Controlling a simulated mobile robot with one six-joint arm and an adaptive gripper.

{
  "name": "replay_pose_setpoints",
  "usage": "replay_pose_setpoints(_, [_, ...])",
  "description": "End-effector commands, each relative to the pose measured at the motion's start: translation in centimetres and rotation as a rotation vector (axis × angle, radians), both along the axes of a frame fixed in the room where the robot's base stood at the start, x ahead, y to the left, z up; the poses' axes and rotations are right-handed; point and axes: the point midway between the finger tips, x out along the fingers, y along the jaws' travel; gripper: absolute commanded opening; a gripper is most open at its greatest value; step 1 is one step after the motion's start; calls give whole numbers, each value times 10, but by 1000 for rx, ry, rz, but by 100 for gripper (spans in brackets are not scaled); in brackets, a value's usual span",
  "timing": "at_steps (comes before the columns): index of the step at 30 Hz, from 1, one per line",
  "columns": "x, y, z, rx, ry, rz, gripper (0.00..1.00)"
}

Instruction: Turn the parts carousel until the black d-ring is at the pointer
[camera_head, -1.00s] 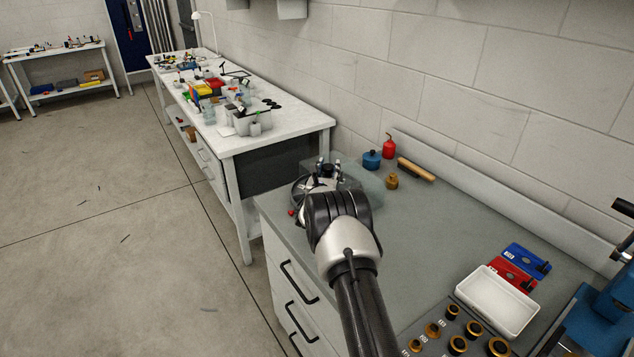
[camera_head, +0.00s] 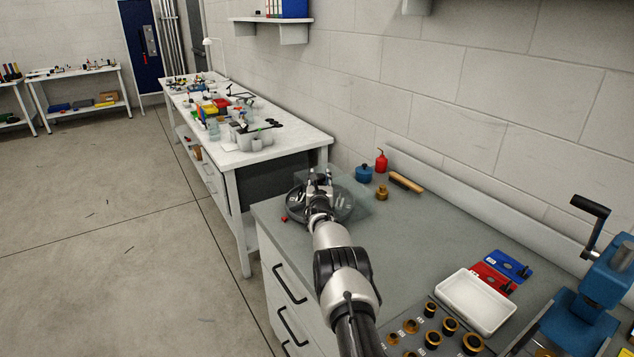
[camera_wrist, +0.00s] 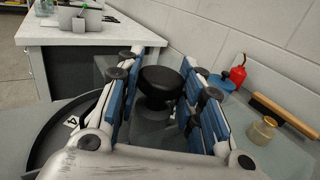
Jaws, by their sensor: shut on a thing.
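The parts carousel (camera_head: 345,208) is a dark round tray at the far left end of the grey bench, largely behind my arm. In the wrist view its dark rim (camera_wrist: 42,150) shows at lower left, with a white label reading 4. My gripper (camera_head: 319,180) is over the carousel; in the wrist view its blue-padded fingers (camera_wrist: 160,90) are shut on a black round knob (camera_wrist: 160,80). A small red piece (camera_head: 284,219) lies by the carousel's left rim; I cannot tell whether it is the pointer. I cannot make out the black d-ring.
A blue pot (camera_head: 364,173), a red oil can (camera_head: 381,160), a brass jar (camera_head: 382,192) and a brush (camera_head: 406,182) stand right of the carousel. A white tray (camera_head: 475,302) and a blue machine (camera_head: 590,300) are nearer. The middle of the bench is clear.

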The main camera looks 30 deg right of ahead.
Motion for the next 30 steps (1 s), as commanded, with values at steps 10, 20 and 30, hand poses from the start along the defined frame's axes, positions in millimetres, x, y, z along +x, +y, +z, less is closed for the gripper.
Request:
replay_pose_setpoints(10, [1,-3,0,3,-1,4,0])
replay_pose_setpoints(20, [1,-3,0,2,-1,3,44])
replay_pose_setpoints(30, [1,-3,0,1,-1,3,56])
